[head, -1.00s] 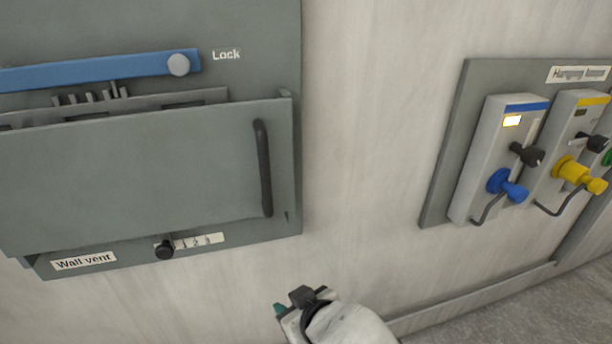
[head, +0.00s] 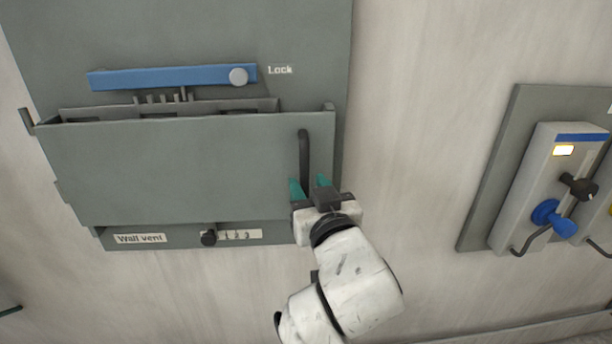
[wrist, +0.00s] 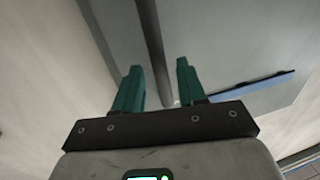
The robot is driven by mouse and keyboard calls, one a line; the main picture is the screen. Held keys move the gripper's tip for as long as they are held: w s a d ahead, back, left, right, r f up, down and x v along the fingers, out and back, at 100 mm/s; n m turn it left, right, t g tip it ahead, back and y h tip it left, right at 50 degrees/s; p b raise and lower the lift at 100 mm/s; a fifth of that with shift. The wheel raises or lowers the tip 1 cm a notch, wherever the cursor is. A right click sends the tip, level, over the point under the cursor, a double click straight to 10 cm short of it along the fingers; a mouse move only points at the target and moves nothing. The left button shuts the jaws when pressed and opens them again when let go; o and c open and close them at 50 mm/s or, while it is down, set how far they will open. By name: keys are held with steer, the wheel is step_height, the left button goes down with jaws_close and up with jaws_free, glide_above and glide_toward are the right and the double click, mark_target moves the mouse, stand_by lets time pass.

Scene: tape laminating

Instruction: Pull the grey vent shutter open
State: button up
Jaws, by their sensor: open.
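The grey vent shutter (head: 180,165) is a flat panel on the wall vent unit in the head view, with a dark vertical bar handle (head: 304,158) near its right edge. My gripper (head: 310,186) is open at the lower end of this handle, its green fingertips apart on either side of the handle's line in the picture. In the wrist view, the handle (wrist: 152,45) runs down between the two green fingers (wrist: 158,75). I see no grip on it, and whether a finger touches it I cannot tell.
A grey panel with a blue-topped device (head: 550,180) hangs at the right. The wall between is bare.

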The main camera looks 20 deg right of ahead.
mark_target(306, 182)
steer(key=shift+w+d, duration=0.15)
steer(key=shift+w, duration=1.5)
jaws_close()
